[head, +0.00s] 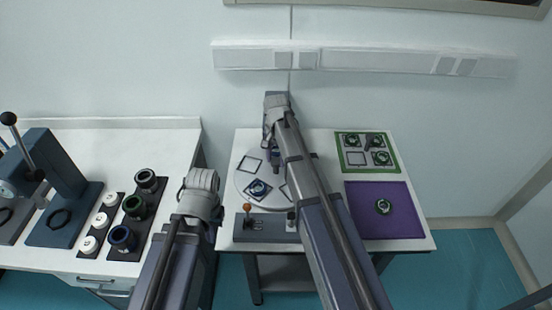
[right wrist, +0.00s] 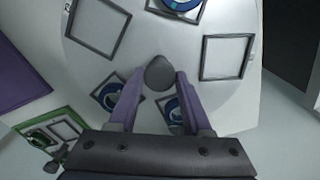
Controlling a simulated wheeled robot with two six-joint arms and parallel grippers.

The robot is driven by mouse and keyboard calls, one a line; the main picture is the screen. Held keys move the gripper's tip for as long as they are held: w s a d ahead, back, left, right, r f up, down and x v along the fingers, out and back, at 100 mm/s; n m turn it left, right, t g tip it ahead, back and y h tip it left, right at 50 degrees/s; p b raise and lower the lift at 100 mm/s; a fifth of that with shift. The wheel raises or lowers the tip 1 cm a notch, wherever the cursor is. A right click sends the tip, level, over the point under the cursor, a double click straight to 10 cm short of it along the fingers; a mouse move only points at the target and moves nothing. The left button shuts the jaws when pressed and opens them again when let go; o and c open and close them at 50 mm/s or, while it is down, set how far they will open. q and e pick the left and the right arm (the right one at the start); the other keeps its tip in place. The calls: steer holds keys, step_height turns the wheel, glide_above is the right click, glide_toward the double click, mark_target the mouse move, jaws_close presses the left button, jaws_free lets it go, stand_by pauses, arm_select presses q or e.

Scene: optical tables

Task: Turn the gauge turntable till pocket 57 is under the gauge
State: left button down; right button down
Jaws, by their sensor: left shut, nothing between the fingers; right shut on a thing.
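The gauge turntable (head: 243,178) is a pale round disc with dark square pocket frames, standing on the small table; some pockets hold blue-ringed parts. In the right wrist view the disc (right wrist: 185,45) fills the middle, and its pocket labels are too small to read. My right gripper (right wrist: 160,78) is shut on a dark round knob (right wrist: 160,72) standing up from the disc. In the head view my right arm reaches over the disc and hides part of it; I cannot make out the gauge. My left gripper (head: 203,181) is shut and empty, left of the small table.
A bar with an orange knob (head: 247,207) lies at the table's front. A green-edged tray (head: 344,156) and a purple mat (head: 400,225) with a ringed part (head: 383,206) are at right. The left table holds a lever press (head: 60,165) and dark trays (head: 125,254).

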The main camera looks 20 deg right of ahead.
mark_target(276, 161)
stand_by(0.3)
steer(key=shift+c, duration=1.7)
jaws_free()
step_height(276, 161, up, 8)
steer(key=p, duration=0.8)
steer(key=shift+f, duration=0.15)
